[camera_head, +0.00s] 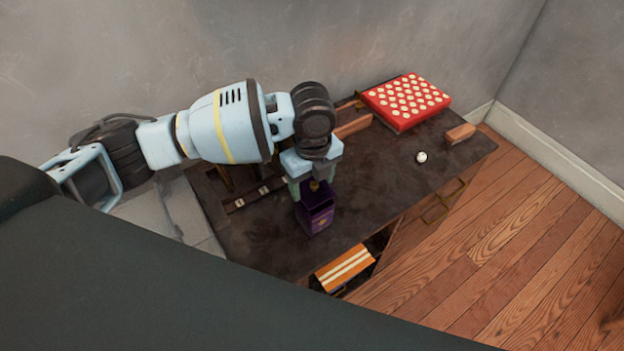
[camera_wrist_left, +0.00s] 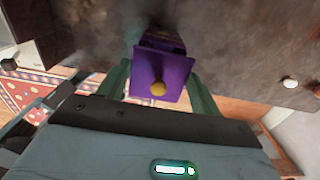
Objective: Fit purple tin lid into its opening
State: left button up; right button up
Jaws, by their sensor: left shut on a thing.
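The purple tin (camera_head: 318,218) stands on the dark tabletop, directly below my left gripper (camera_head: 314,184) in the head view. The left wrist view shows the purple lid (camera_wrist_left: 172,70) with its round gold knob between the two greenish fingers of my left gripper (camera_wrist_left: 160,80), which is shut on it. Part of the tin (camera_wrist_left: 163,34), with a dark area, shows just beyond the lid's far edge. The lid is at the tin's top, but I cannot tell whether it touches the rim. My right gripper is not in view.
On the dark table (camera_head: 380,190) are a red box with pale dots (camera_head: 405,98), a small white ball (camera_head: 422,157) and a brown block (camera_head: 460,134).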

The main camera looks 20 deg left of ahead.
pick_arm(q)
jog(key=shift+f, duration=0.7)
dwell(0.7)
jog(key=shift+f, duration=0.5)
dwell(0.9)
jog(key=shift+f+p, duration=0.2)
jog(key=shift+p, duration=0.1)
dwell(0.3)
jog(key=o, duration=1.1)
jog(key=shift+c, duration=0.2)
